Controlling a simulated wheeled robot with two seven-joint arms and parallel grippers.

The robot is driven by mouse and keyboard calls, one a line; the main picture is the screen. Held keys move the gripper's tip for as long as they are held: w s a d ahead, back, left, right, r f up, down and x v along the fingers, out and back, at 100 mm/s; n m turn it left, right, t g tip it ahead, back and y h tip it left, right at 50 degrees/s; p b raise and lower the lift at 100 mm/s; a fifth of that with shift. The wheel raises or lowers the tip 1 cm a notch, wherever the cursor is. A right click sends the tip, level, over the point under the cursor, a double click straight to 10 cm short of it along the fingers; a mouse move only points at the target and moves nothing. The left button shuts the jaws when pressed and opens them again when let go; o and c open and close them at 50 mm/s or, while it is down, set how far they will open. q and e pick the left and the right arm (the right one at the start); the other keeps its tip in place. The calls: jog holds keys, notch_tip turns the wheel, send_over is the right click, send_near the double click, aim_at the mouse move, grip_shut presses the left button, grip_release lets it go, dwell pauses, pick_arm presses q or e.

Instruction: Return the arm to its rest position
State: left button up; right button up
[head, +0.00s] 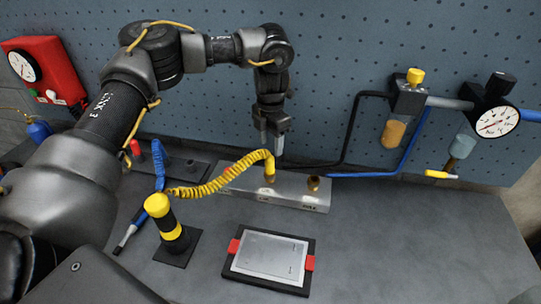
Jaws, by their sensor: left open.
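My left arm comes in from the left and arches over the bench. Its gripper (272,147) points down, open, above the back of the metal manifold block (300,190). The gripper's tips are close to the upper end of the yellow coiled hose (222,178), which stands on a fitting of the block. I cannot tell whether they touch it. Nothing shows between the fingers. My right gripper is not in view.
A framed plate with red clips (270,257) lies in front. A yellow-black post (167,229) stands to its left. A red gauge box (42,72) is at the far left. A pressure gauge (496,122) and regulators hang on the pegboard. The bench's right side is clear.

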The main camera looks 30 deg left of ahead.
pick_arm(q)
jog(key=shift+r, duration=1.75)
